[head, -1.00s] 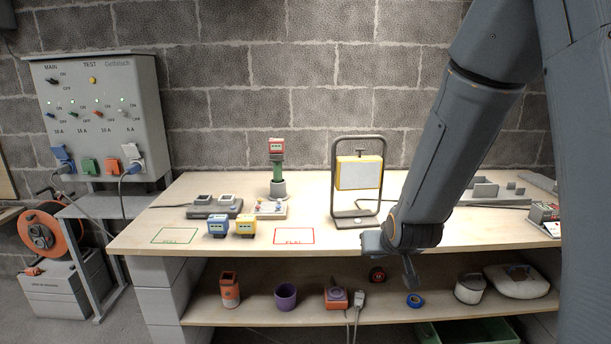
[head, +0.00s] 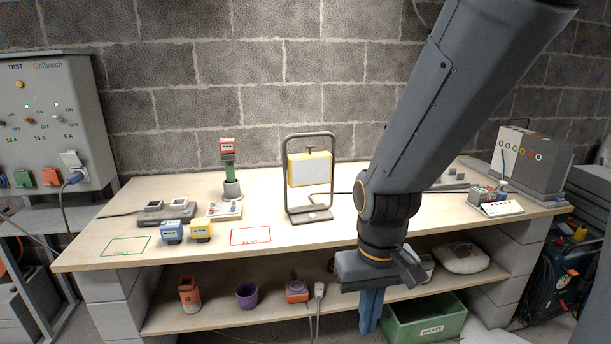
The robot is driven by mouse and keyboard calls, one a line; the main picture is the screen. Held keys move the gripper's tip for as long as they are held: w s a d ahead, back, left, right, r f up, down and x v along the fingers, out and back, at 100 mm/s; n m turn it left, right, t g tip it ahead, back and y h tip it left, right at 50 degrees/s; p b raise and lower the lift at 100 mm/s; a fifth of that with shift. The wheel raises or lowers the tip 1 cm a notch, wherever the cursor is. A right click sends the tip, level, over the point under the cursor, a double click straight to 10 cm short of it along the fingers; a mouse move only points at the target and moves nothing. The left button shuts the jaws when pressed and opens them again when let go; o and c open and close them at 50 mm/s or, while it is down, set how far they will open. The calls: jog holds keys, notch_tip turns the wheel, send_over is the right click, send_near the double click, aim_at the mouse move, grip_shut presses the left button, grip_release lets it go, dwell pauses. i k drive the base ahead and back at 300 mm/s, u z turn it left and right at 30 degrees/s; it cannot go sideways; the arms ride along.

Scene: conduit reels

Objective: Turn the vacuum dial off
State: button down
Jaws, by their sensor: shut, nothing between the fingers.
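I cannot make out a dial marked for a vacuum. A dark teal and black machine (head: 562,270) stands on the floor at the far right, partly cut off by the picture edge and too small to read. The grey wall panel (head: 45,110) at the left, marked TEST, has several small knobs and sockets. My gripper (head: 370,318) hangs fingers down in front of the bench, right of the middle. Its fingers are together and hold nothing. It is far from both the panel and the machine.
The wooden bench (head: 270,262) holds a framed work lamp (head: 309,170), blue (head: 172,232) and yellow (head: 201,231) battery packs, and a grey box (head: 545,165) at right. A green WASTE crate (head: 430,325) is under the bench, close to my gripper. Free bench top lies left of my arm.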

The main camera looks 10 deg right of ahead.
aim_at(559, 242)
jog(key=z, duration=3.4)
jog(key=i, duration=3.25)
jog(key=u, duration=2.9)
